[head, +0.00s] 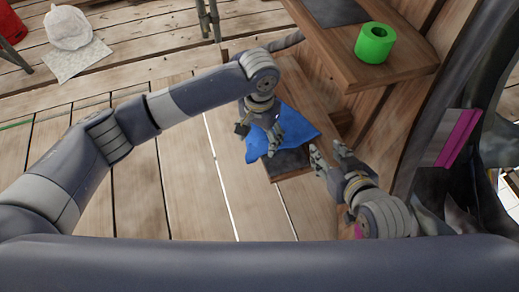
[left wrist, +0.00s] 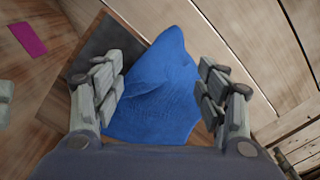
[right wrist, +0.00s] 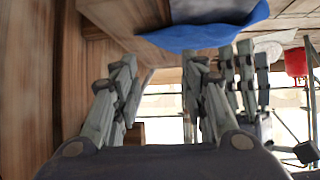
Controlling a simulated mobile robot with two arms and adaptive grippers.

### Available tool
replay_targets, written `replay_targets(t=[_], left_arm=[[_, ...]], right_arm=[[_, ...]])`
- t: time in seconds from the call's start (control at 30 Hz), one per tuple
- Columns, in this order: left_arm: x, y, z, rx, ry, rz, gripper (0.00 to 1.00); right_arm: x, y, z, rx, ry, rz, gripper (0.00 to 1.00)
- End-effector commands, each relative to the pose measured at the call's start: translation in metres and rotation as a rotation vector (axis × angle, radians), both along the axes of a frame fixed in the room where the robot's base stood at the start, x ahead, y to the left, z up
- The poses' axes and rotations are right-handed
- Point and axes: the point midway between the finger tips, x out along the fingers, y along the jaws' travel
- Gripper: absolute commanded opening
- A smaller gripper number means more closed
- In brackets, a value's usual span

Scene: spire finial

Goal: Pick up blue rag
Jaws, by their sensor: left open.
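The blue rag (head: 293,124) lies crumpled on a low wooden ledge, partly over a dark grey pad (head: 287,163). In the left wrist view the rag (left wrist: 158,90) lies between the spread fingers. My left gripper (head: 262,143) is open just above the rag; I cannot tell whether a finger touches it. My right gripper (head: 328,156) is to the right of the rag, with its fingers apart and nothing between them. In the right wrist view the rag (right wrist: 208,37) hangs over the ledge's edge near the top.
A higher wooden shelf (head: 400,62) holds a green ring-shaped roll (head: 375,43) above and right of the rag. A magenta strip (head: 458,138) is on the right. A white cap (head: 68,28) and a red container (head: 10,25) are far left. The plank floor to the left is mostly clear.

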Motion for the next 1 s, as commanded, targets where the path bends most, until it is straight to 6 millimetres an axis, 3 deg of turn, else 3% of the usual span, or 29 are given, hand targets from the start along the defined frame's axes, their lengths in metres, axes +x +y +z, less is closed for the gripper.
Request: replay_targets(t=[0.3,0.5,1.0], left_arm=[[0.000,0.000,-0.007,0.001,-0.001,0.000,0.67],[0.000,0.000,-0.028,0.000,0.002,0.002,0.67],[0.000,0.000,-0.036,-0.001,0.001,0.000,0.67]], right_arm=[[0.026,0.012,0.034,0.049,-0.207,0.015,0.40],[0.034,0.016,0.050,0.069,-0.292,0.020,0.40],[0.037,0.018,0.058,0.077,-0.327,0.022,0.40]])
